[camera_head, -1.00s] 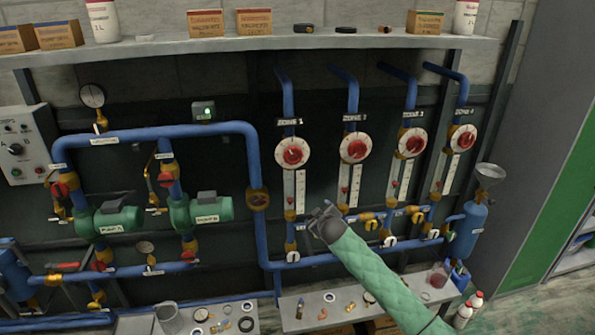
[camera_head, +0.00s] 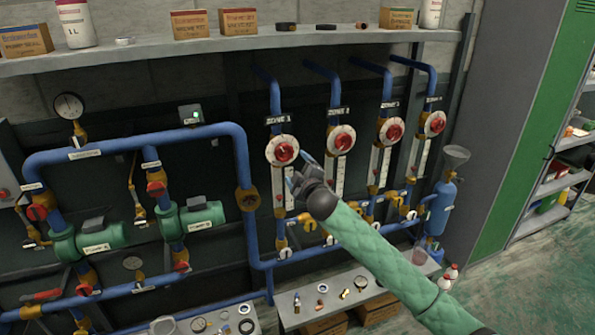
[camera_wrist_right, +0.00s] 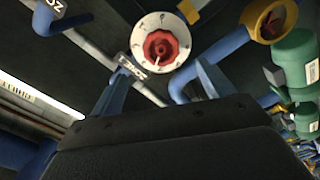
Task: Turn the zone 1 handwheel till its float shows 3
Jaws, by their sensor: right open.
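The zone 1 handwheel (camera_head: 285,150) is a red knob on a round white dial, under the "ZONE 1" label (camera_head: 278,120). It also shows in the right wrist view (camera_wrist_right: 161,48), ahead of the fingers, with the label (camera_wrist_right: 134,67) beside it. Below the dial is a white float gauge (camera_head: 290,188); its reading is too small to tell. My right gripper (camera_head: 299,172) is open and empty, just below and right of the zone 1 handwheel, apart from it. Its two blue fingers stand apart in the right wrist view (camera_wrist_right: 160,85). My left gripper is not in view.
The zone 2 handwheel (camera_head: 341,140) is close right of my gripper, with two more dials beyond. Blue pipes (camera_head: 245,155) run left of zone 1. A shelf (camera_head: 220,53) with boxes is above; a bench (camera_head: 340,297) with small parts is below.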

